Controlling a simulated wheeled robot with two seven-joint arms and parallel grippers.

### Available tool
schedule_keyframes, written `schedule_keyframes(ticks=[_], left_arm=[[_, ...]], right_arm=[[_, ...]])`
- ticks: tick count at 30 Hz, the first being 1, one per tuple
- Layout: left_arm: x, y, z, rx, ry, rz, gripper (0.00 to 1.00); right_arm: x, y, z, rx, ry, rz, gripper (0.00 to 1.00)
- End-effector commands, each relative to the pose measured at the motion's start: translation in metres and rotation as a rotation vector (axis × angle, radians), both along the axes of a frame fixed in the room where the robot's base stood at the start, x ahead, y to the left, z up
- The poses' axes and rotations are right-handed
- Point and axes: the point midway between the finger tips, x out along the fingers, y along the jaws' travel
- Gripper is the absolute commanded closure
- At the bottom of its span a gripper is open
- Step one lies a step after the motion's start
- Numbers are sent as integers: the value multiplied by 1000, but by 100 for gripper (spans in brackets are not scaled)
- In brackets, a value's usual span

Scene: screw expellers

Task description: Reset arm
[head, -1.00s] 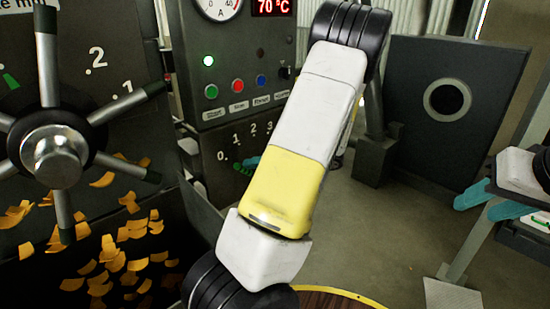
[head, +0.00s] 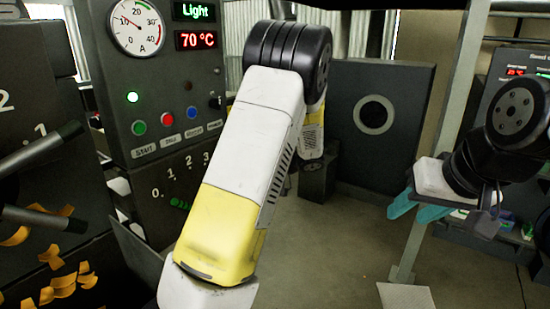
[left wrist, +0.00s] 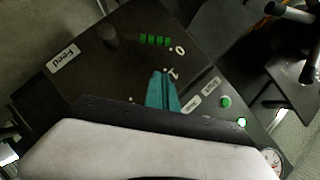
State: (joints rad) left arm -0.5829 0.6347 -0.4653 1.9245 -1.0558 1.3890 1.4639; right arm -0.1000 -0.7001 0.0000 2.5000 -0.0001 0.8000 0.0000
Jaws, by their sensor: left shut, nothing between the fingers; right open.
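My right gripper (head: 412,210) shows at the right of the head view. Its teal fingers are apart and empty, in front of a grey post. My left gripper (left wrist: 162,78) shows in the left wrist view with its teal fingertips together and nothing between them. It is in front of a dark panel (left wrist: 115,65) with a knob, a "Feed" label and green marks; I cannot tell whether it touches the panel. In the head view the left gripper is hidden, and a large white and yellow link of my arm crosses the middle.
A control box (head: 120,75) with a gauge, a 70 °C display and buttons stands at the left. Spokes of a handwheel (head: 40,150) and orange flakes (head: 62,285) are at the left edge. A dark plate with a round port (head: 405,85) stands behind. Floor between is clear.

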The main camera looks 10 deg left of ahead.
Motion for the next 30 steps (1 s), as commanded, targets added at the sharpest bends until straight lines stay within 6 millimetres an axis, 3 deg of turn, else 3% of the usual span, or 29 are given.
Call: schedule_keyframes(ticks=[5, 11, 21, 30], left_arm=[[-19, 3, -1, -126, 39, 15, 100], [-71, -10, -1, -511, 124, -27, 100], [-144, -72, 33, -1052, 74, -383, 100], [-189, -123, 80, -1190, -118, -812, 100]], right_arm=[[0, 0, 0, 0, 0, 0, 59], [0, 0, 0, 0, 0, 0, 59], [0, 0, 0, 0, 0, 0, 59], [0, 0, 0, 0, 0, 0, 59]])
